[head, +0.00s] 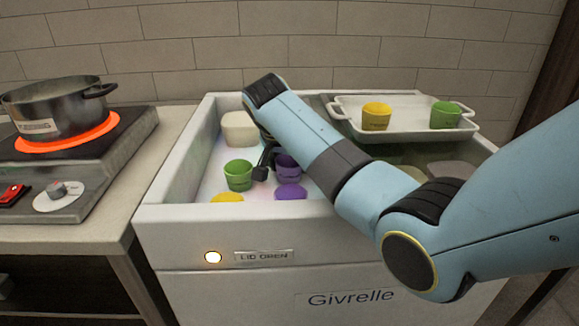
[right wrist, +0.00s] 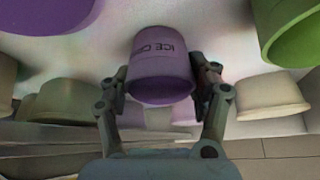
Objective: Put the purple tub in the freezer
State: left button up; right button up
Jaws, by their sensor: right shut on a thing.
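The purple tub (head: 287,167) is inside the open chest freezer (head: 170,186), partly hidden by my right arm in the head view. In the right wrist view the purple tub (right wrist: 161,66), with "ICE" lettering, sits between the two fingers of my right gripper (right wrist: 162,82). My right gripper (head: 268,163) is shut on it, low inside the freezer's left part. I cannot tell whether the tub touches the freezer floor. My left gripper is not in view.
In the freezer are a green tub (head: 238,175), a purple lid or tub (head: 290,192), a yellow one (head: 227,198) and a cream tub (head: 239,129). A white tray (head: 400,124) holds yellow and green tubs. A pot (head: 58,104) stands on a glowing burner (head: 67,143) at left.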

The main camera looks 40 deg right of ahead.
jog(key=shift+f, duration=0.2)
jog(key=o, duration=1.3)
jog(key=p+v, duration=0.3)
jog(key=v, duration=0.9)
jog(key=shift+r, duration=0.1)
